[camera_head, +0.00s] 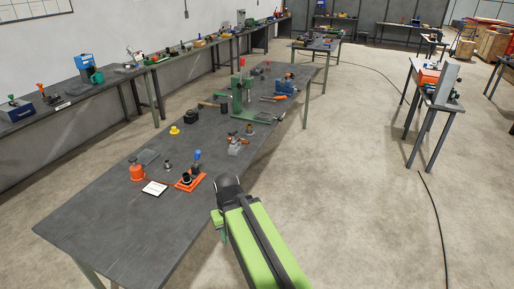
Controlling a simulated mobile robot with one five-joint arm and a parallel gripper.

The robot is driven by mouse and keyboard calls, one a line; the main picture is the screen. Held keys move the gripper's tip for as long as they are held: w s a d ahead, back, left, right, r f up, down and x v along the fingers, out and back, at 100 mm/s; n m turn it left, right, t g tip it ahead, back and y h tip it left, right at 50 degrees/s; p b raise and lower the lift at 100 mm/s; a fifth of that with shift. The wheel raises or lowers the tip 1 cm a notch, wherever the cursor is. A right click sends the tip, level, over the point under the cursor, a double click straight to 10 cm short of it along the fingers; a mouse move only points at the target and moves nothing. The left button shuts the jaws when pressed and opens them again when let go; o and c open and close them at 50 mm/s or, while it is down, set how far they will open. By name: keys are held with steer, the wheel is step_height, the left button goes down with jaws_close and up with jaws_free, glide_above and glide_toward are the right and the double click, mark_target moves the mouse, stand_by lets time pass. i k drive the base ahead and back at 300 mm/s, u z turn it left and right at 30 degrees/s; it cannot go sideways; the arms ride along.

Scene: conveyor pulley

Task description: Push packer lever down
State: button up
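On the near workbench (120,220), a small orange-based device (186,184) has an upright part with a blue knob (198,154). I cannot tell for certain which of these carries the packer lever; the parts are too small to read. My green arm (262,245) reaches up from the bottom, its dark joint (228,184) close to the bench's right edge in the picture, right of the orange-based device. My gripper's fingers cannot be made out.
A white card (155,188) lies between the two orange devices. A grey block with metal parts (237,146), a yellow piece (174,130) and a green press (241,95) stand farther back. The bench's near left end is bare. Open floor (350,200) lies to the right.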

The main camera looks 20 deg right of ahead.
mark_target(198, 153)
steer(key=u, duration=0.05)
steer(key=i, duration=1)
steer(key=u, duration=5.65)
steer(key=i, duration=0.15)
steer(key=z, duration=3.2)
steer(key=k, duration=1.2)
steer(key=z, duration=0.9)
steer(key=i, duration=0.8)
